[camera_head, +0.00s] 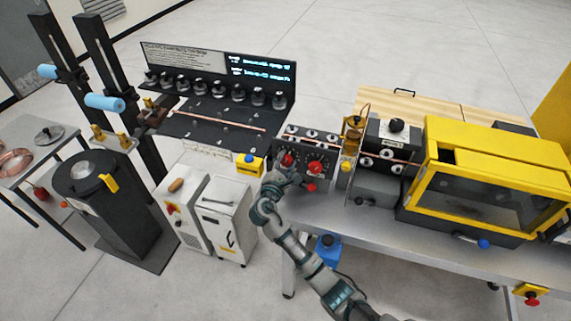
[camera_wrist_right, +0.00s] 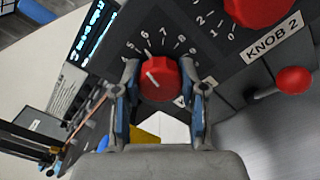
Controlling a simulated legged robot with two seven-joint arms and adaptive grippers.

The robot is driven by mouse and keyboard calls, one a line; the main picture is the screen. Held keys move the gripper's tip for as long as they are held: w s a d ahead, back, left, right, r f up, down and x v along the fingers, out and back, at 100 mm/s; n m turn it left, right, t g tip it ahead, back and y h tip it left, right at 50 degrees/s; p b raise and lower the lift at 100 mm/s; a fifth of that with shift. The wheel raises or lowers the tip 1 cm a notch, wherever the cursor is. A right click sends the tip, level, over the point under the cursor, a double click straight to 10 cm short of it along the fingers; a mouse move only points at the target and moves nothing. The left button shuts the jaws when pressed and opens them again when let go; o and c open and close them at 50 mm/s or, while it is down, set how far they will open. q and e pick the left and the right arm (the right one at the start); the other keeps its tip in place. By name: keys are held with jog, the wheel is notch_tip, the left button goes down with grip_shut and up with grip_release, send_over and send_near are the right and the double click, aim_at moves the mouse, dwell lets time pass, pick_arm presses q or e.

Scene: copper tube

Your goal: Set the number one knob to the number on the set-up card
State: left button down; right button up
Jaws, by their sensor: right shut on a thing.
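The number one knob (camera_wrist_right: 158,80) is red and round with a white pointer line, on a dark panel with a dial. In the right wrist view its line points up and left, towards the printed 5 and 6; the exact reading is unclear. My right gripper (camera_wrist_right: 165,97) has one finger on each side of this knob and is shut on it. In the head view the knob (camera_head: 287,160) shows just above my right gripper (camera_head: 284,174). I cannot make out a set-up card's number. My left gripper is not in view.
The red knob two (camera_wrist_right: 258,8) sits close beside, with a red ball lever (camera_wrist_right: 294,80) below its label. A yellow box with a blue button (camera_head: 249,164) stands left of the panel. A yellow-framed machine (camera_head: 440,150) fills the right side.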

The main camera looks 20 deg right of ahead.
jog(key=shift+f+m+b, duration=0.15)
jog(key=shift+m+b, duration=0.25)
jog(key=shift+m, duration=0.6)
jog(key=o, duration=1.1)
jog(key=shift+o, duration=0.2)
jog(key=shift+s+a, duration=0.15)
jog(key=shift+s, duration=0.05)
jog(key=v, duration=1.1)
jog(key=shift+s+a, duration=0.15)
jog(key=shift+a, duration=0.1)
jog(key=shift+f, duration=0.1)
